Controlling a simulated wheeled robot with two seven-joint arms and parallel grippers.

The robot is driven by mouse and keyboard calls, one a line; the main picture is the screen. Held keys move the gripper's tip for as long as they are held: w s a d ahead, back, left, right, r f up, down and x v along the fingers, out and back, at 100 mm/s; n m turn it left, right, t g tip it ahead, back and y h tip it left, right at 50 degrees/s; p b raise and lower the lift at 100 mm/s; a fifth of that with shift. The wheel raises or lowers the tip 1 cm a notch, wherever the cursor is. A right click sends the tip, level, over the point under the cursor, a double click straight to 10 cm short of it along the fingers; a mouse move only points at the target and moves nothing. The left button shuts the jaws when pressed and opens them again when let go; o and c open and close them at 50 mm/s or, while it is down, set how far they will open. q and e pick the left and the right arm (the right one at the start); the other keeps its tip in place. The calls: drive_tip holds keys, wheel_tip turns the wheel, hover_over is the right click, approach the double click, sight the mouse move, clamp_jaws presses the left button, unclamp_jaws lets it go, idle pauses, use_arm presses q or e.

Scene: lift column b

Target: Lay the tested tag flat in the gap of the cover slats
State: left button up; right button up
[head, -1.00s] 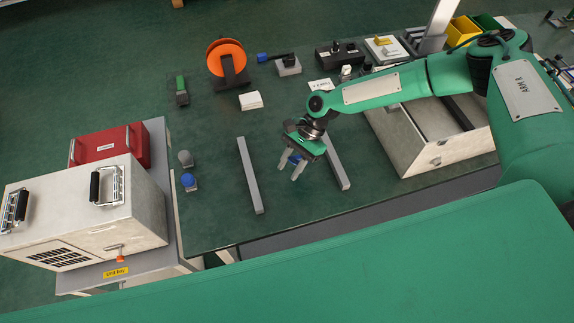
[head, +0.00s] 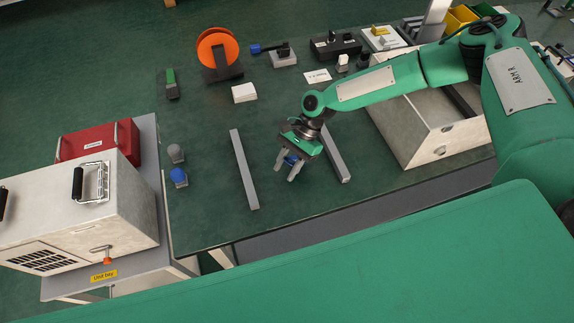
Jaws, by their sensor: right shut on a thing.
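My right gripper (head: 285,175) hangs over the green bench top, fingers pointing down, shut on a small blue thing (head: 291,160) that is mostly hidden between the fingers. I cannot tell whether that thing is the tag. Two grey bars lie on the bench, apart and roughly parallel: a left bar (head: 244,170) and a right bar (head: 337,157). The gripper is between them in the picture, nearer the right bar; its height over the bench is unclear. A white card with dark lettering (head: 318,76) lies farther back. My left gripper is not in view.
A grey unit with dark vent slats (head: 40,262) and a red box (head: 98,143) stand at the left. Blue-topped (head: 179,178) and grey (head: 175,153) knobs stand near the bench's left edge. An orange reel (head: 218,50) and a white block (head: 244,93) are behind. An open metal box (head: 425,140) is right.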

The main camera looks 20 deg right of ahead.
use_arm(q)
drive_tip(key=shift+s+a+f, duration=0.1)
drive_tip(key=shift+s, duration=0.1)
use_arm(e)
drive_tip(key=shift+f, duration=0.25)
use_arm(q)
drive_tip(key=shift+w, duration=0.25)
use_arm(e)
drive_tip(key=shift+f, duration=0.35)
drive_tip(key=o, duration=1.1)
drive_tip(key=shift+o, duration=0.2)
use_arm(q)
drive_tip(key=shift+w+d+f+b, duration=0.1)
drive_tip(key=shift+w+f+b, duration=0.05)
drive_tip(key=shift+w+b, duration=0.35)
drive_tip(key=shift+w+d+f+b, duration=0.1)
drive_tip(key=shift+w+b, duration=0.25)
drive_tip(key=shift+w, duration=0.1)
use_arm(e)
drive_tip(key=v, duration=1.4)
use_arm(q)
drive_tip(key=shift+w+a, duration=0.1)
